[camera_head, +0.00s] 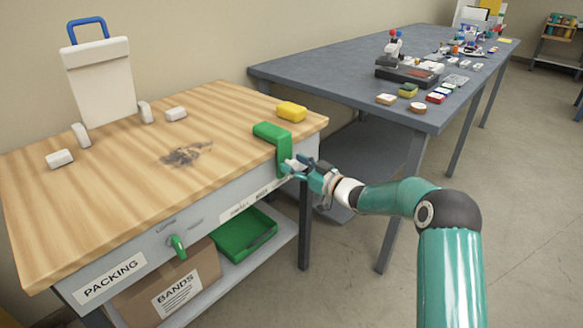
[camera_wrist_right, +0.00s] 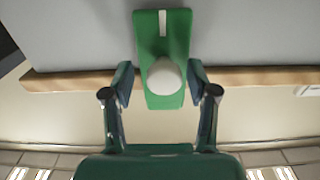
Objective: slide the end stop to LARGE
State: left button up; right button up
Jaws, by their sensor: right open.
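The green end stop (camera_head: 284,155) is a bent bracket over the right part of the packing bench's front edge. In the right wrist view the end stop (camera_wrist_right: 164,35) has a white line near its far end and a round white knob (camera_wrist_right: 164,77). My right gripper (camera_head: 297,168) is at the bracket's front face. In the wrist view its open fingers (camera_wrist_right: 161,82) stand on either side of the knob with a gap to each side. Small labels (camera_head: 240,209) on the bench front left of the bracket are too small to read surely. My left gripper is not in view.
The wooden bench top (camera_head: 110,190) holds a yellow block (camera_head: 291,111), white blocks and a dark smudge. A green handle (camera_head: 178,246) projects from the bench front, above a BANDS box (camera_head: 165,285) and green tray (camera_head: 245,235). A grey table (camera_head: 330,75) stands behind right.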

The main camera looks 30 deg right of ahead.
jog(key=shift+s, duration=0.1)
jog(key=v, duration=1.1)
jog(key=shift+s+d, duration=0.15)
jog(key=shift+s, duration=0.2)
